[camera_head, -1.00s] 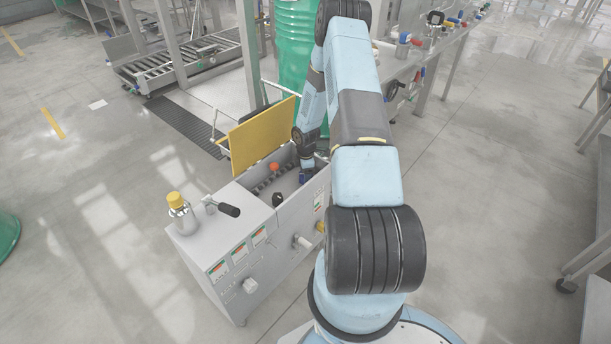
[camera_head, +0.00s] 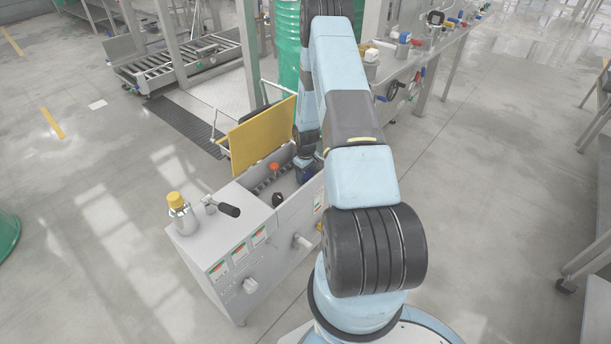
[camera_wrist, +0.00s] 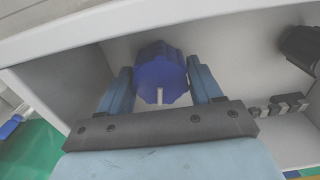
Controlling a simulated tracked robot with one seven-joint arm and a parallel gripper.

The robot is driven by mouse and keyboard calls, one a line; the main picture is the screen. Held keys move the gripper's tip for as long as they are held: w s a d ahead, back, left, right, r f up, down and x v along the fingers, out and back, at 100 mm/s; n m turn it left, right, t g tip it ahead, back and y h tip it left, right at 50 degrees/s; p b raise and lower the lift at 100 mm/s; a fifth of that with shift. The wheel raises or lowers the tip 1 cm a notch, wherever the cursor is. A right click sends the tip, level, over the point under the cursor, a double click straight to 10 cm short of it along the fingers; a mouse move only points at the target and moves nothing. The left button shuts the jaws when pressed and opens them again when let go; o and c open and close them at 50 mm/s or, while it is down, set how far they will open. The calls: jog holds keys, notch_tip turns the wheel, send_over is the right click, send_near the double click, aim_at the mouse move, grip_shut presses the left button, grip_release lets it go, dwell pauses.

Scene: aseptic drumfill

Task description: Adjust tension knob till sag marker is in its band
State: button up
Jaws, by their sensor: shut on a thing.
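A blue fluted knob (camera_wrist: 160,74) sits inside the grey open-topped box, close to its wall, in the wrist view. A short pale pin or mark shows on its near face. My gripper (camera_wrist: 161,80) is shut on the knob, one blue finger on each side. In the head view my gripper (camera_head: 305,170) reaches down into the box, largely hidden by my arm. An orange ball-like marker (camera_head: 274,166) shows in the box to the left of my gripper. I cannot make out any band beside it.
The grey cabinet (camera_head: 205,250) has a raised yellow lid (camera_head: 262,135) behind the opening. A black-handled lever (camera_head: 222,208) and a yellow-capped bottle (camera_head: 180,212) stand on its left top. A dark round part (camera_wrist: 302,46) and a dark chain (camera_wrist: 278,104) lie near the knob.

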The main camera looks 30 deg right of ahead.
aim_at(306, 174)
jog(key=shift+w+m, duration=0.15)
jog(key=shift+m, duration=1.45)
jog(key=o, duration=1)
notch_tip(306, 174, up, 14)
jog(key=shift+f, duration=0.15)
